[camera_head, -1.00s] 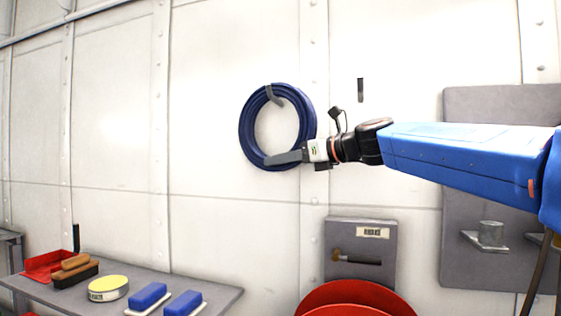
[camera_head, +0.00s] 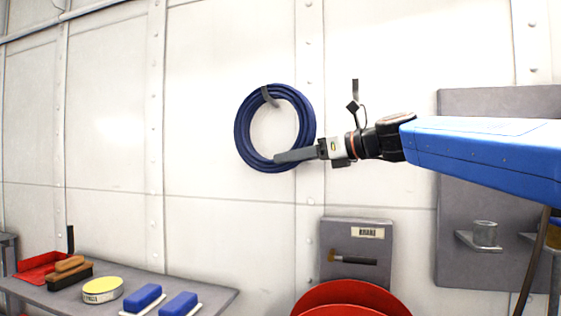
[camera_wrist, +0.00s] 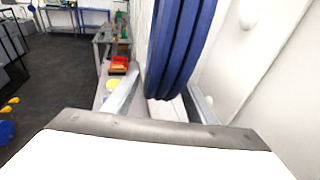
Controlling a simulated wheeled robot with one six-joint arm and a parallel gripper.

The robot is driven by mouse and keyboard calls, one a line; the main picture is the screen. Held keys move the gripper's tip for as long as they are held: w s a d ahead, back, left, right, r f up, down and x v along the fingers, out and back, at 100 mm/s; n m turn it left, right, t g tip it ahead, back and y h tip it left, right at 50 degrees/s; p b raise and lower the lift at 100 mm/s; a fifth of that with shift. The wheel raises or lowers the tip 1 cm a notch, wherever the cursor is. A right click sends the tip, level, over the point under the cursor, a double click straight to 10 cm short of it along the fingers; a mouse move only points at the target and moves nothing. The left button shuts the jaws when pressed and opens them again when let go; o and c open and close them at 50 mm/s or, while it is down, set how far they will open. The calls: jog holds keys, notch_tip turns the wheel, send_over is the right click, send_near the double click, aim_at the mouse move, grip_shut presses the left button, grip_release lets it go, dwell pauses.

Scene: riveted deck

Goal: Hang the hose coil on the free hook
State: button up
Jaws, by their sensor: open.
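The dark blue hose coil (camera_head: 244,128) hangs on a grey hook (camera_head: 269,96) on the white wall, its ring facing the head camera. My gripper (camera_head: 278,157) reaches in from the right at the coil's lower right edge. In the wrist view, the coil (camera_wrist: 172,50) shows between the two spread fingers (camera_wrist: 160,80), with room on either side. My gripper is open and does not grip the coil. A second hook (camera_head: 355,92), dark and narrow, is on the wall to the right with nothing on it. Its lower part is behind my wrist camera's fitting.
Below are a grey wall plate (camera_head: 335,233) and a red round object (camera_head: 350,293). A grey panel (camera_head: 455,260) with cups stands right.

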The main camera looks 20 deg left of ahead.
jog(key=v, duration=1.2)
jog(key=s+d+f+n+h, duration=0.5)
jog(key=s+d+f+n, duration=0.2)
jog(key=f, duration=1)
jog(key=s+d+f+n+h, duration=0.5)
jog(key=s+d+f+n, duration=0.2)
jog(key=s+d+f, duration=0.4)
jog(key=s+d+f+n+h, duration=0.5)
jog(key=d+f, duration=1)
jog(key=f, duration=0.8)
jog(key=s+n, duration=0.2)
jog(key=s, duration=0.2)
jog(key=shift+s+d, duration=0.35)
jog(key=shift+c, duration=0.4)
